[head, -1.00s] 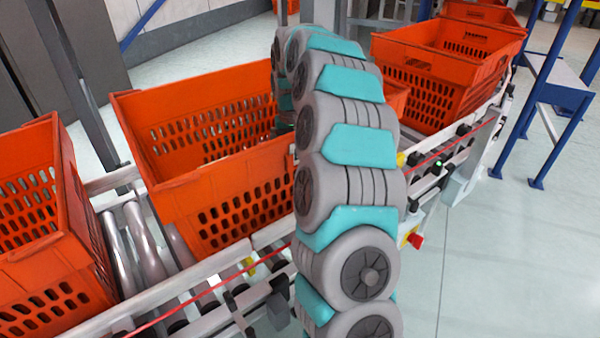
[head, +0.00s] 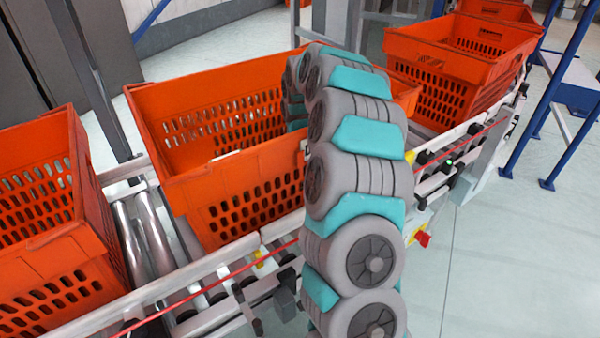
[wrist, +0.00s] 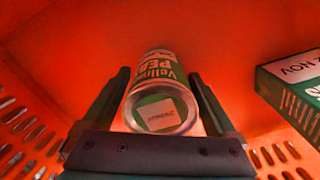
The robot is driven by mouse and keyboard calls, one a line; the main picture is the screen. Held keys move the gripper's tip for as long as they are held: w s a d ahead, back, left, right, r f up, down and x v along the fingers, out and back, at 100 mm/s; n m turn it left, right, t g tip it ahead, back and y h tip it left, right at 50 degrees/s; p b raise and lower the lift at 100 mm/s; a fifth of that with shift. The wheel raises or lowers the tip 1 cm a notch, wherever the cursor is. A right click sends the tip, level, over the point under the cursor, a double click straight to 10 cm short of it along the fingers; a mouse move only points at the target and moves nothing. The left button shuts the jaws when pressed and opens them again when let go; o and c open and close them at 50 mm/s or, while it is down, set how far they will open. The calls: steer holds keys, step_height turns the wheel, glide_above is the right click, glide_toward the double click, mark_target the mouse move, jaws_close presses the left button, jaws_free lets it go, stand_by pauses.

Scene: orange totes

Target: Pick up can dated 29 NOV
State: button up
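A can (wrist: 158,95) with a green and white label lies in an orange tote, its round metal end facing my wrist camera. That end carries a pale date sticker (wrist: 160,114), its print too small and blurred to read. My gripper (wrist: 159,73) is open, with one dark finger on each side of the can and small gaps apparent; contact is not clear. In the head view my arm reaches over into the middle orange tote (head: 235,190), and the tote wall and arm hide the gripper and can.
A green and white box (wrist: 293,85) with a label ending in "NOV" lies right of the can. The conveyor (head: 225,280) carries more totes, one at left (head: 40,210) and one at back right (head: 440,80). A blue frame (head: 545,110) stands far right.

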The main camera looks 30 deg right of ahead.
jaws_close()
stand_by(0.5)
steer(key=shift+r, duration=0.15)
